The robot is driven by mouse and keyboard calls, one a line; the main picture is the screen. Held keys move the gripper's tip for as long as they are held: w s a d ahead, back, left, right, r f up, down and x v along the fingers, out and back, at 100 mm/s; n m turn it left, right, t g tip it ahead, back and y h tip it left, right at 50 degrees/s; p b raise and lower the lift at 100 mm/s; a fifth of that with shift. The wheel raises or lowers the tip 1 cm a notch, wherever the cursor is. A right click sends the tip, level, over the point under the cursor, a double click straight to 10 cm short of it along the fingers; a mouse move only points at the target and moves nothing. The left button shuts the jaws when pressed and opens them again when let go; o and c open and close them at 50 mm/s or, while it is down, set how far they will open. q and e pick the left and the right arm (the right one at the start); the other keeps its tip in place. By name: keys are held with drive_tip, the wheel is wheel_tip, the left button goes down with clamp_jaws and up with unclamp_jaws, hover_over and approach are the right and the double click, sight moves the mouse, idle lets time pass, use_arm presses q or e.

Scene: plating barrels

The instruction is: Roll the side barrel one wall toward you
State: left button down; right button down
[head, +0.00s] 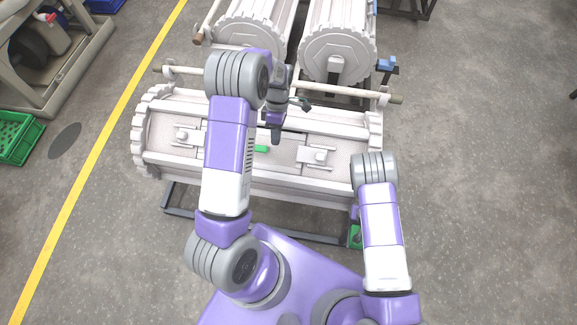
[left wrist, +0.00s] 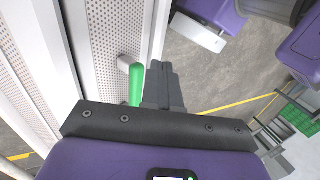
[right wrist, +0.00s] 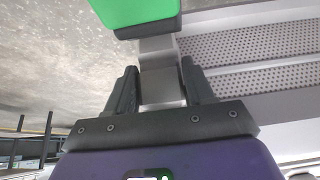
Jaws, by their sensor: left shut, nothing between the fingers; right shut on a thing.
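The side barrel (head: 225,180) is the pale, ribbed drum lying crosswise nearest me, with perforated walls and toothed end rings. A green-tipped handle (head: 261,149) sits on its upper wall. My left gripper (head: 274,130) is shut and empty above that wall. In the left wrist view, its closed fingers (left wrist: 161,85) are beside the green handle (left wrist: 136,85); I cannot tell whether they touch. My right gripper (right wrist: 158,90) is shut on a light grey block (right wrist: 160,58) below a green piece (right wrist: 137,14). In the head view my right arm hides this gripper.
Two more barrels (head: 244,28) (head: 335,52) stand behind the side barrel. A dark frame (head: 185,206) carries it low down, with a green part (head: 355,238) at its right. Green crates (head: 14,137) and a machine stand left, past a yellow floor line (head: 88,170). The right floor is clear.

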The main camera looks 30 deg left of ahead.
sight(273, 176)
use_arm(q)
drive_tip(key=x, duration=1.3)
drive_tip(key=shift+s+f, duration=0.1)
drive_tip(key=shift+f, duration=0.2)
drive_tip(key=shift+s+d+f, duration=0.25)
drive_tip(key=shift+s+f, duration=0.25)
drive_tip(key=shift+f, duration=0.05)
use_arm(e)
drive_tip(key=shift+w+r, duration=0.1)
drive_tip(key=shift+w, duration=0.05)
use_arm(q)
drive_tip(key=shift+s, duration=0.1)
use_arm(e)
drive_tip(key=c, duration=0.6)
unclamp_jaws()
drive_tip(key=shift+o, duration=0.5)
use_arm(q)
drive_tip(key=shift+a+r, duration=0.1)
